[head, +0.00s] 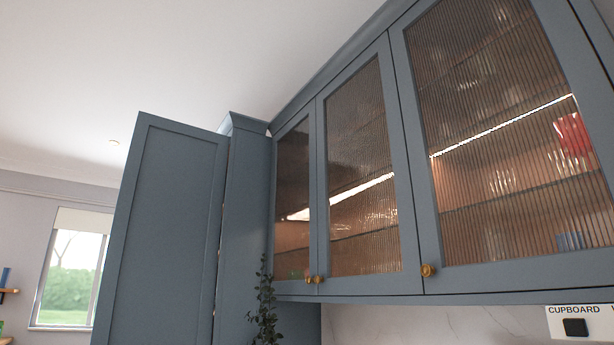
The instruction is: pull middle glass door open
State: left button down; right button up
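The middle glass door (358,170) has a blue frame and ribbed glass. It sits flush between the left glass door (293,200) and the right glass door (495,135), and looks shut. Its small brass knob (318,280) is at its lower left corner, close beside the left door's knob (308,279). The right door's brass knob (428,270) is at that door's lower left corner. Neither of my grippers is in view.
A tall blue door panel (165,230) stands out at the left, beside a tall blue cupboard (247,210). A trailing plant (264,310) hangs below the left glass door. A "CUPBOARD" label (574,311) is on the wall at lower right. A window (72,265) is far left.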

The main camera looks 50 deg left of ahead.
aim_at(368, 242)
jog(key=u, duration=1.25)
jog(key=i+j+u, duration=0.3)
jog(key=i+j, duration=0.35)
jog(key=j, duration=0.1)
